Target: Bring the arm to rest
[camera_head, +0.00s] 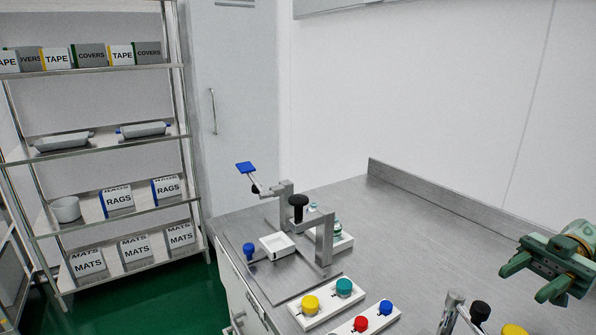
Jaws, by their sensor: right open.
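My right gripper (531,285) is at the right edge, raised above the steel worktop (420,230). Its green fingers are apart and nothing shows between them. My left gripper is not in view. A metal fixture (325,238) with a black knob (298,207) and a lever with a blue paddle (246,168) stands on the worktop's left part. A white square tray (278,245) sits at its base. The right gripper is well apart from the fixture.
White blocks with yellow and teal knobs (327,300) and red and blue knobs (366,320) lie near the front. A metal post (451,312) and black knob (480,312) stand at the lower right. A low back rail (450,210) edges the worktop. Shelving (100,155) stands left.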

